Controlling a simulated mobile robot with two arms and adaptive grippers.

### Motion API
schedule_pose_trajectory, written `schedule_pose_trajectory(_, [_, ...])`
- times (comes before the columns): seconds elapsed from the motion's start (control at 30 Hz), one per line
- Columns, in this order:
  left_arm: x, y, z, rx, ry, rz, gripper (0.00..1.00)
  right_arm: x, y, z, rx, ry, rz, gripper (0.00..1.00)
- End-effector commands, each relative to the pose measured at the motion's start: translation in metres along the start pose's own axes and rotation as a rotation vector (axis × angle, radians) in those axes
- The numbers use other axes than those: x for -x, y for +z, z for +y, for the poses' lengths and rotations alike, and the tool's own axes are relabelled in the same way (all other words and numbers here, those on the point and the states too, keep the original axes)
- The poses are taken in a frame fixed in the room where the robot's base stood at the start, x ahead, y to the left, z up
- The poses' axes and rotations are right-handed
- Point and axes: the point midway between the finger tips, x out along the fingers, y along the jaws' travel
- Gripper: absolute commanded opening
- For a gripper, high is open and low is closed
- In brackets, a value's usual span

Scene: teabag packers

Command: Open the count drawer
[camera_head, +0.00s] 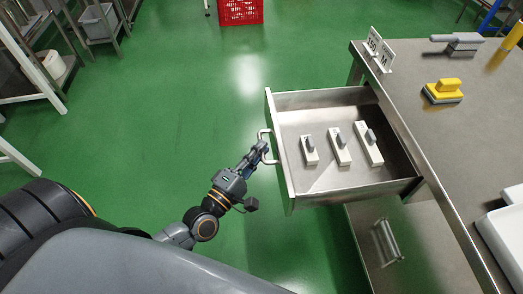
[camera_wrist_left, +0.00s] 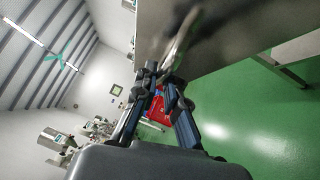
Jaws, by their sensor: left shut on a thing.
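The count drawer (camera_head: 300,197) is a grey metal drawer pulled well out of the steel table, in the head view. Three pale blocks with grey tops, the first of them here (camera_head: 309,150), stand in a row inside it. My left gripper (camera_head: 262,148) is shut on the drawer's handle (camera_head: 268,151), at the drawer's left front. In the left wrist view the fingers (camera_wrist_left: 168,82) reach up to the blurred metal handle (camera_wrist_left: 180,42) by the drawer front (camera_wrist_left: 225,35). My right gripper is not in view.
A second, lower drawer with its own handle (camera_head: 386,241) is closed beneath. The green floor (camera_head: 150,130) left of the drawer is clear. Racks stand far left.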

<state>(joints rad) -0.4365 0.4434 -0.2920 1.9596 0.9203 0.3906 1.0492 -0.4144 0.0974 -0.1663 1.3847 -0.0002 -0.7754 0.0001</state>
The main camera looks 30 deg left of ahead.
Motion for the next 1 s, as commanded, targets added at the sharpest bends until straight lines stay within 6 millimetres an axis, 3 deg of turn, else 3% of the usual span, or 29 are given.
schedule_pose_trajectory(0.13, [0.001, 0.0, -0.001, 0.0, -0.003, -0.001, 0.0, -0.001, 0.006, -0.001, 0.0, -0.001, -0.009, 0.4])
schedule_pose_trajectory(0.17, [0.0, 0.0, -0.001, 0.0, -0.003, -0.001, 0.13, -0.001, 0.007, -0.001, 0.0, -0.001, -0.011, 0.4])
schedule_pose_trajectory(0.27, [0.0, 0.0, -0.001, 0.0, -0.003, -0.001, 0.33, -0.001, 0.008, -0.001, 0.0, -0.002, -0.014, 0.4])
schedule_pose_trajectory(0.67, [0.006, 0.0, -0.001, -0.001, -0.004, -0.001, 0.34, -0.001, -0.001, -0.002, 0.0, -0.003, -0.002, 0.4])
schedule_pose_trajectory(1.0, [0.072, 0.0, -0.002, -0.001, -0.009, -0.002, 0.34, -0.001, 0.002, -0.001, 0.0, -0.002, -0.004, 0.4])
